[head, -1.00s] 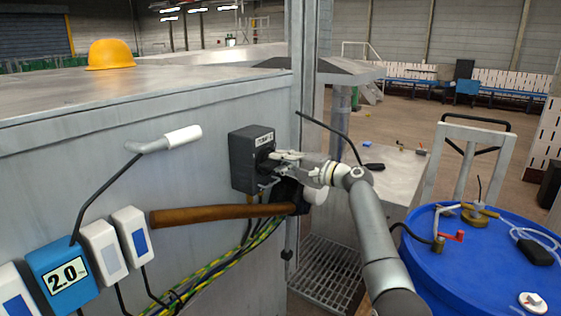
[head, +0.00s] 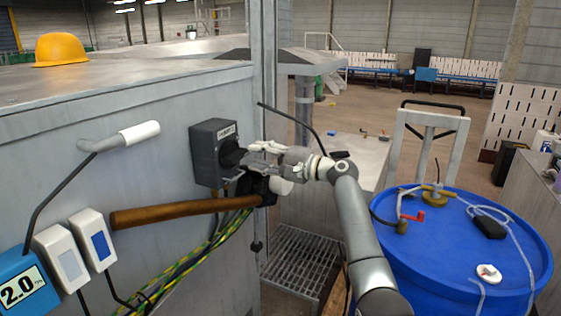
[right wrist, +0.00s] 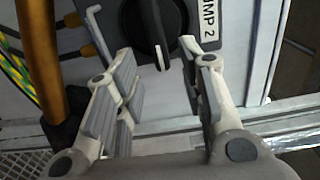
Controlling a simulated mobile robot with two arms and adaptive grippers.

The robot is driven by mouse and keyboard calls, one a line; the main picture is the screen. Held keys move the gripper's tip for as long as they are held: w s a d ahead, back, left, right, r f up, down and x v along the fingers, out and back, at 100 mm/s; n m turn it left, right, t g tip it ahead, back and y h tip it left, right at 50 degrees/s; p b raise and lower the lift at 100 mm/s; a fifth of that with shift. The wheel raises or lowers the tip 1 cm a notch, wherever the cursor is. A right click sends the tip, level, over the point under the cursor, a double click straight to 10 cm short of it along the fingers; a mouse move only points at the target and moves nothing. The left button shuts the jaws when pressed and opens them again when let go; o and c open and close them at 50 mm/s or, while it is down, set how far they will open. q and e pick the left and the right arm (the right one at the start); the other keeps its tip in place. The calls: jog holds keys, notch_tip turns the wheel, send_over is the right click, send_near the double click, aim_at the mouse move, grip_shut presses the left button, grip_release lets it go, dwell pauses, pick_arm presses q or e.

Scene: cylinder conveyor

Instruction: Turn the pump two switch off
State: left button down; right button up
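The pump two switch is a dark grey box (head: 213,152) on the side of the metal cabinet, with a white label on top. In the right wrist view its label reads "MP 2", and its black rotary knob (right wrist: 155,28) has a pale marked edge. My right gripper (head: 254,157) is in front of the box, close to the knob. In the right wrist view its two fingers (right wrist: 160,72) are spread apart with the knob's lower end at the gap between them, and nothing is visibly clamped. My left gripper is not in view.
A hammer with a wooden handle (head: 170,213) hangs below the switch, near my right gripper. Yellow-green cables (head: 190,262) run beneath it. A blue barrel (head: 460,265) stands at right. A yellow helmet (head: 60,48) sits on the cabinet top. A floor grating (head: 300,258) lies below.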

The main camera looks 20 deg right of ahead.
jog(key=v, duration=0.6)
jog(key=shift+s+d, duration=0.25)
jog(key=shift+s, duration=0.1)
